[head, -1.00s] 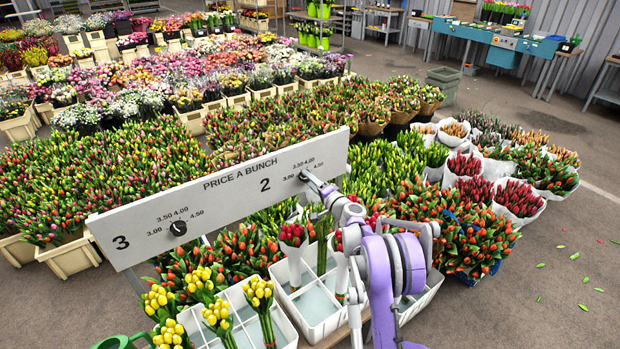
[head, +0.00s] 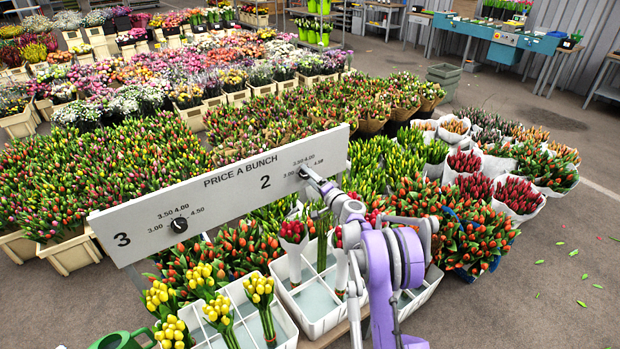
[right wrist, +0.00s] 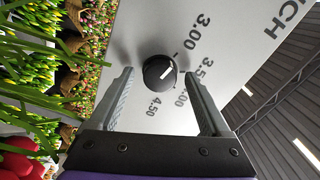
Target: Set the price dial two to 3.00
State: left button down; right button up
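Price dial two is a round black knob (right wrist: 160,72) with a white pointer mark, on the white price board (head: 225,190). In the right wrist view its mark points up and right, toward the side with the 3.00 and 3.50 labels. I cannot tell exactly which tick it meets. My right gripper (right wrist: 158,75) is open, with one finger on each side of the knob and gaps between. My left gripper is not in view.
Dial three (head: 179,225) is at the board's left end. White crates (head: 322,322) with tulip bunches stand below the board, under my right arm. A green can (head: 122,340) is at the bottom left. Dense tulips fill the space behind the board.

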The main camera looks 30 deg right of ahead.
jog(key=s, duration=0.3)
jog(key=s+b, duration=0.1)
jog(key=s, duration=0.5)
jog(key=shift+s+d+b, duration=0.35)
jog(key=shift+s+d, duration=0.05)
jog(key=shift+s, duration=0.5)
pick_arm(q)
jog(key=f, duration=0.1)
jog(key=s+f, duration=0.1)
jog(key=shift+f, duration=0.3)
